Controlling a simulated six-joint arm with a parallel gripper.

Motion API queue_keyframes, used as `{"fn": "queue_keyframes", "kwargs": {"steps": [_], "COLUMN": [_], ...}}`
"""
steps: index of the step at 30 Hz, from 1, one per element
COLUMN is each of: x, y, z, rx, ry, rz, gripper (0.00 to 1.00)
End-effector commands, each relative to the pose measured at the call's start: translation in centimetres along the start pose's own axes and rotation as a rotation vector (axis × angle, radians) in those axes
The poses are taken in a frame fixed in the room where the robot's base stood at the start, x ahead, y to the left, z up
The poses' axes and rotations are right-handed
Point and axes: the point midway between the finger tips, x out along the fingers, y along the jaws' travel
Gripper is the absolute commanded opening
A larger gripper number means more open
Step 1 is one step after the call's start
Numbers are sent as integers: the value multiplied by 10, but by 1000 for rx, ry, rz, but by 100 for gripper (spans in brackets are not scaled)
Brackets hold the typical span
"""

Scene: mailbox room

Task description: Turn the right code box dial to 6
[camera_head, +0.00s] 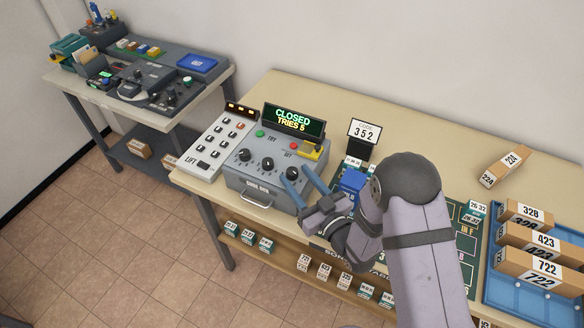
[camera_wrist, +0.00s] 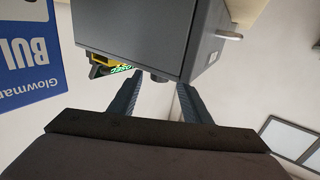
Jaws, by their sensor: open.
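The grey code box (camera_head: 262,188) stands on the bench with three dark dials in a row on its sloped top. The left dial (camera_head: 245,155) and the middle dial (camera_head: 268,163) are clear of my arm. The right dial (camera_head: 293,172) lies between the tips of my open gripper (camera_head: 296,176). The wrist view shows a dark knob (camera_wrist: 158,76) at the box's edge, between the two fingertips (camera_wrist: 158,84). I cannot tell whether the fingers touch it. Its number is too small to read. The display (camera_head: 293,120) reads CLOSED, TRIES 5.
A LIFT panel (camera_head: 217,143) adjoins the code box. A blue tray (camera_head: 500,300) with numbered boxes is at right.

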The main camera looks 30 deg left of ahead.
Motion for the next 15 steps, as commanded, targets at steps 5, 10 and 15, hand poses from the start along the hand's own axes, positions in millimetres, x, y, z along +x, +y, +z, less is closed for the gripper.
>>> {"fn": "queue_keyframes", "kwargs": {"steps": [5,10,15], "x": [20,30,34], "y": [0,0,0], "z": [-1,-1,0], "rx": [1,0,1], "ry": [-1,0,-1], "rz": [-1,0,0], "gripper": [44,44,44]}}
